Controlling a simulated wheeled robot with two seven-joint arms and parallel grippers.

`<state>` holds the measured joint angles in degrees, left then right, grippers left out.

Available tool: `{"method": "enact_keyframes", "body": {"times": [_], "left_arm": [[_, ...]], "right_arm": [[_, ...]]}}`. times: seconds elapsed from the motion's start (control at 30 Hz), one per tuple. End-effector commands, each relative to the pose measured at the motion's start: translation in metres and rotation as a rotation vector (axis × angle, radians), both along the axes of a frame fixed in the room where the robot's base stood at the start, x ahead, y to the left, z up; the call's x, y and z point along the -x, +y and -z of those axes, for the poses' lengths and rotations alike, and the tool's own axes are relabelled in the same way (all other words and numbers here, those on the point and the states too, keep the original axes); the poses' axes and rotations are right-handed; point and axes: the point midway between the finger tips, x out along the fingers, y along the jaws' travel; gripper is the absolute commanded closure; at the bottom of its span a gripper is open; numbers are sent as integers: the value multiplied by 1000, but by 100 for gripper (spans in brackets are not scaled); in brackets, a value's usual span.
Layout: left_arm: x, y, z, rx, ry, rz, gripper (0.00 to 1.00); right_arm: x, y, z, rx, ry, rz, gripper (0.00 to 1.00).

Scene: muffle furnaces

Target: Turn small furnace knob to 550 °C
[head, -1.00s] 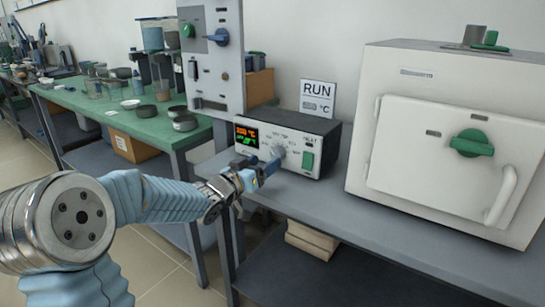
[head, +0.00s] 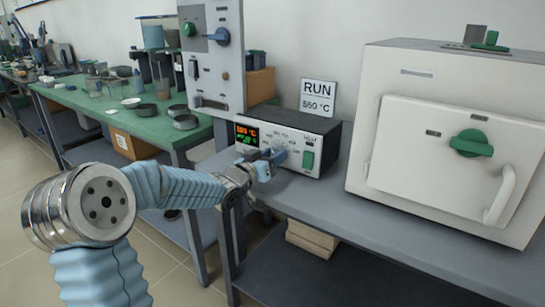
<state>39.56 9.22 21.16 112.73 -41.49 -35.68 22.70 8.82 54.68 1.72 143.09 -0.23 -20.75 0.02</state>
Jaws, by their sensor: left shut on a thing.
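The small furnace's control box (head: 325,130) stands on the grey bench. Its display (head: 247,135) shows red digits over green ones, too small to read surely. The knob's pointer angle cannot be told. A white sign (head: 318,96) behind the box reads RUN and what looks like 550 °C. My right gripper is not in view.
A large white furnace (head: 430,140) with a green knob (head: 471,143) and a door handle stands to the right. An upright grey panel (head: 212,60) rises left of the box. A green-topped table (head: 90,100) holds dishes and jars.

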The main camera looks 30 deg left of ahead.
Motion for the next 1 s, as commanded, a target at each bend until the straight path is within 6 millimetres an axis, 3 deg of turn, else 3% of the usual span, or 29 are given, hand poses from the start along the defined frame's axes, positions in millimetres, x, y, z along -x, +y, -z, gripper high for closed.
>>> {"method": "enact_keyframes", "body": {"times": [0.37, 0.7, 1.0], "left_arm": [[0, 0, 3, -73, -8, 0, 87], [0, -1, 4, -297, -25, 1, 87], [0, -1, 2, -460, -37, 0, 87]], "right_arm": [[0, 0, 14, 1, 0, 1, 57], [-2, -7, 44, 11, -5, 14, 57], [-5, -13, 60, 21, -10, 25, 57]]}}
